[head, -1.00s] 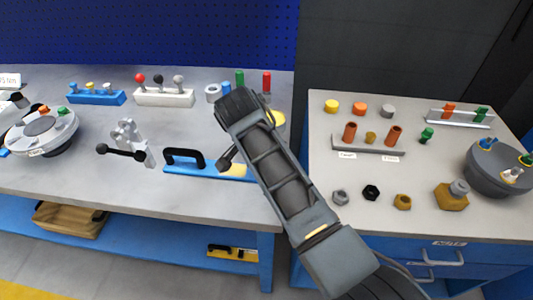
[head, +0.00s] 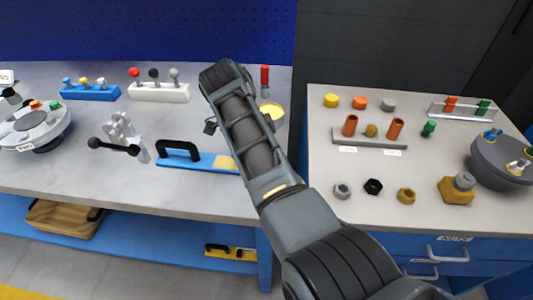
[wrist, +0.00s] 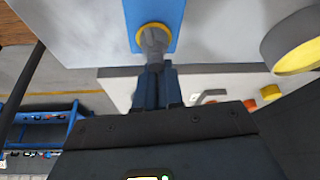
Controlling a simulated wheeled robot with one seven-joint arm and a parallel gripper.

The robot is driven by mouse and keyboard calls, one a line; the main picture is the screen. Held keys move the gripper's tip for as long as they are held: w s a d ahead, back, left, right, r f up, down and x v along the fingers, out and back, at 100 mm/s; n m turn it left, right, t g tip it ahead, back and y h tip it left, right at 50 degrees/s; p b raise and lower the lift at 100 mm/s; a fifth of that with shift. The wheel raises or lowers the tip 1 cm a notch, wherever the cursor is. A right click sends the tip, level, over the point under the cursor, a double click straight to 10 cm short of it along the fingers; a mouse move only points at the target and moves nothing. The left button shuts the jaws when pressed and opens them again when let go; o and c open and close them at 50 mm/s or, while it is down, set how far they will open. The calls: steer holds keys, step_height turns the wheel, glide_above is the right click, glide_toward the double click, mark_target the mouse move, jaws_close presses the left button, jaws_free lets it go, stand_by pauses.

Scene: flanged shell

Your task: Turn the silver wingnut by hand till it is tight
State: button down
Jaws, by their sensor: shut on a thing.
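My gripper (wrist: 154,68) is shut on a grey metal piece (wrist: 153,40), which I take to be the silver wingnut; its wings are not clear. It stands over a yellow ring (wrist: 139,31) at the end of a blue board (wrist: 140,8) in the wrist view. The head view shows this board (head: 208,160), with its black handle and yellow right end, on the left bench. My arm crosses in front there and hides the fingers and the wingnut.
A round grey part with a yellow face (wrist: 292,45) stands close on the right in the wrist view. A black-handled toggle clamp (head: 118,135) is left of the board. The right bench (head: 320,150) holds nuts, caps and a dark dish (head: 500,170).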

steer(key=shift+m, duration=0.5)
steer(key=c, duration=1.3)
jaws_free()
steer(key=shift+o, duration=0.2)
steer(key=p+v, duration=0.1)
steer(key=v, duration=0.7)
steer(key=shift+w+d, duration=0.1)
